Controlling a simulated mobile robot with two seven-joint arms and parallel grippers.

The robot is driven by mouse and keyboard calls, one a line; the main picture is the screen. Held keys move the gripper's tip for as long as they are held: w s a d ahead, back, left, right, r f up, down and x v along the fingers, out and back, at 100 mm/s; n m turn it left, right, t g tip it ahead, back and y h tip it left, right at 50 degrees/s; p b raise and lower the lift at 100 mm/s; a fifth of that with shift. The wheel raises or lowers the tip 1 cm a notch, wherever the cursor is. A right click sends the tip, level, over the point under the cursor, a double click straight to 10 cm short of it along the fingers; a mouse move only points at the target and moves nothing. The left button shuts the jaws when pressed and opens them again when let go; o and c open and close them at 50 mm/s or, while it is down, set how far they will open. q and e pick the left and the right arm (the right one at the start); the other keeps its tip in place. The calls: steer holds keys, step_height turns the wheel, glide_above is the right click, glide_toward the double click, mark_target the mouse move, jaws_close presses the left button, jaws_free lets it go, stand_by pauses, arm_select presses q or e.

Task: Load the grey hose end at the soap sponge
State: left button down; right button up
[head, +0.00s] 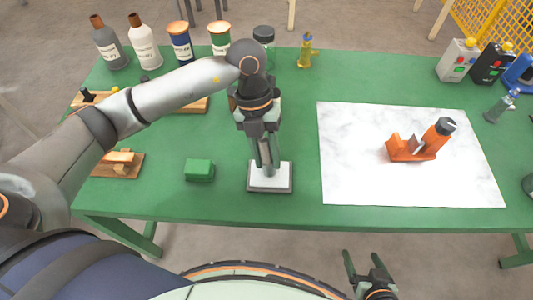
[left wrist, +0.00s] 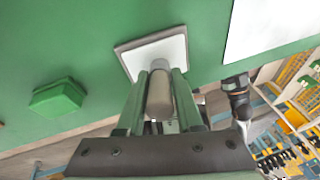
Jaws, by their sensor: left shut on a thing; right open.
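My left gripper (head: 266,166) points down over the white soap sponge (head: 283,184) near the table's front edge. It is shut on the grey hose end, a short grey cylinder (left wrist: 159,92) seen between the two fingers in the left wrist view. The cylinder's far end overlaps the white square face of the sponge (left wrist: 172,52); I cannot tell whether they touch. In the head view the fingers mostly hide the hose end. My right gripper (head: 363,268) is open and empty, in front of the table's near edge.
A green block (head: 199,170) lies left of the sponge. A white marbled sheet (head: 350,185) bearing an orange part (head: 405,150) is to the right. Bottles and cans (head: 180,42) line the back left; switch boxes (head: 458,60) stand back right.

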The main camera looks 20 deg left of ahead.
mark_target(266, 148)
arm_select(q)
steer(key=shift+r+p, duration=2.85)
steer(key=shift+r, duration=0.7)
steer(key=shift+f, duration=0.1)
